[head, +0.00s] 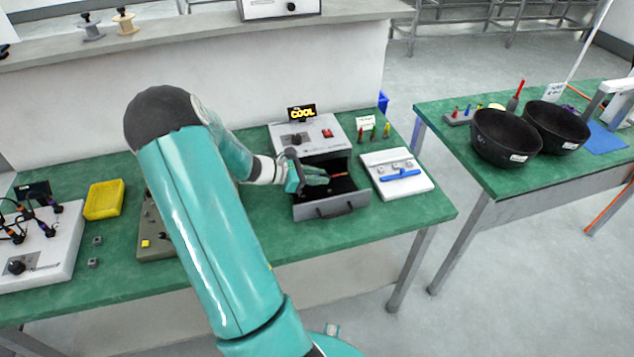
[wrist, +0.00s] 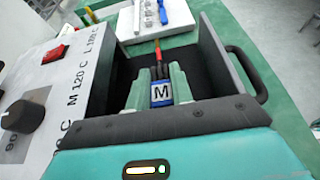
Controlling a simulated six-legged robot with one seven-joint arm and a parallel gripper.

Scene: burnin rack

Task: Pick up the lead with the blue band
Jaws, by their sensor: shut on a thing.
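My gripper (head: 316,177) is inside the open dark drawer (head: 345,207) of the grey oven box. In the wrist view its green fingers (wrist: 160,80) are shut on a blue piece with a white M label (wrist: 160,94). Dark parts and a red-orange tip extend beyond the piece; I cannot tell whether it is a lead. In the head view the fingers mostly hide it. Several black leads (head: 38,208) with small coloured bands are on a white box (head: 60,255) at the left; which band is blue is too small to tell.
The oven box (head: 290,135) has a lit COOL sign (head: 301,113). A white tray with a blue bar (head: 398,176) lies right of the drawer. A yellow tray (head: 104,199) is at the left. Two black bowls (head: 507,137) stand on the right table.

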